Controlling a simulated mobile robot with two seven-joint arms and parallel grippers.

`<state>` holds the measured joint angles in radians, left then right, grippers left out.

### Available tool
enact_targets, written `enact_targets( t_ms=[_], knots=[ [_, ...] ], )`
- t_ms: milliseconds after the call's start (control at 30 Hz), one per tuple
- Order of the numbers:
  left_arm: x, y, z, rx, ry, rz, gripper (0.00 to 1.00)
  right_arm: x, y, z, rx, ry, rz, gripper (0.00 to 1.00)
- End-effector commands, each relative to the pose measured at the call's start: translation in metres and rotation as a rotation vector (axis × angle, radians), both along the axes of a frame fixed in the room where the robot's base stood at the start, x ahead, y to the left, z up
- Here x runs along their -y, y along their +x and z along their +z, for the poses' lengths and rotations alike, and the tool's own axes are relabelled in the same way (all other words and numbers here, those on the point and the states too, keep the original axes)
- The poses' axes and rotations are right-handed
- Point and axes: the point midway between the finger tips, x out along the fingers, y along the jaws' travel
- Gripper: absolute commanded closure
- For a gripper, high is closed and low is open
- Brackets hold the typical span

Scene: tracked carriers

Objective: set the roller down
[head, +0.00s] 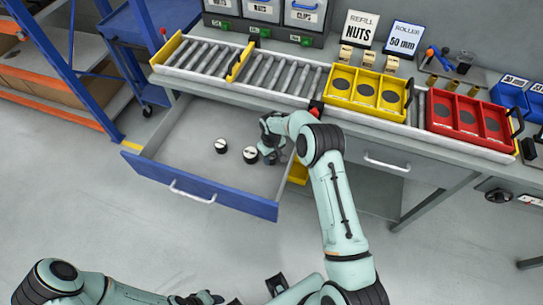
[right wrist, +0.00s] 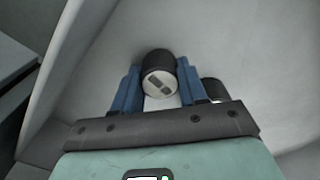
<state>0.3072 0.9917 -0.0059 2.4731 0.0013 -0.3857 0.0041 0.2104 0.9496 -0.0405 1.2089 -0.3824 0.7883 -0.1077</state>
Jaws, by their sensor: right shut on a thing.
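My right gripper (head: 268,148) is down in the open drawer (head: 180,160), near its right side. In the right wrist view its blue fingers (right wrist: 158,88) are shut on a roller (right wrist: 158,72), a short black cylinder with a pale marked end. Another dark roller (right wrist: 214,88) is partly hidden behind the right finger. In the head view two black rollers with white tops show in the drawer, one further left (head: 221,145) and one close beside the gripper (head: 250,154). I cannot tell whether the closer one is the held one. My left gripper (head: 205,298) is at the bottom edge, its fingers unclear.
Above the drawer, a bench carries a roller track (head: 290,75), a yellow tray (head: 365,92) and a red tray (head: 468,120) with round recesses. Signs for nuts (head: 360,29) and 50 mm rollers (head: 404,39) stand behind. The drawer's left floor is clear.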

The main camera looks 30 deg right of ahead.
Motion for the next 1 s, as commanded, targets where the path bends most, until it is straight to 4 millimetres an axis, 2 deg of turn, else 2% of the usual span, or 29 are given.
enact_targets(
  t_ms=[167, 200, 233, 267, 533, 667, 767, 1000],
  knots=[
    [0.000, -0.002, -0.003, -0.002, 0.000, 0.000, 0.57, 0.000, 0.000, -0.005, 0.000, 0.000, 0.000, 0.93],
    [0.000, -0.001, -0.002, -0.002, 0.001, 0.000, 0.57, 0.000, 0.000, -0.004, -0.001, 0.000, 0.000, 0.45],
    [0.000, -0.001, -0.002, -0.001, 0.000, 0.001, 0.57, 0.000, 0.000, -0.004, -0.001, 0.000, 0.000, 0.35],
    [0.000, -0.001, -0.002, -0.001, 0.000, 0.000, 0.57, 0.000, 0.000, -0.004, -0.001, 0.000, 0.000, 0.32],
    [0.000, -0.001, -0.002, -0.001, 0.000, 0.000, 0.57, 0.000, 0.000, -0.003, -0.001, 0.000, 0.000, 0.32],
    [0.000, 0.000, 0.000, 0.000, 0.000, 0.000, 0.57, 0.000, 0.000, 0.007, 0.001, 0.000, 0.000, 0.32],
    [0.000, -0.001, -0.001, -0.001, 0.000, 0.000, 0.57, 0.000, 0.001, 0.023, 0.003, -0.001, 0.000, 0.32],
    [0.000, -0.001, -0.002, -0.001, 0.000, 0.000, 0.57, 0.000, 0.001, 0.076, 0.003, -0.001, -0.001, 0.32]
  ],
)
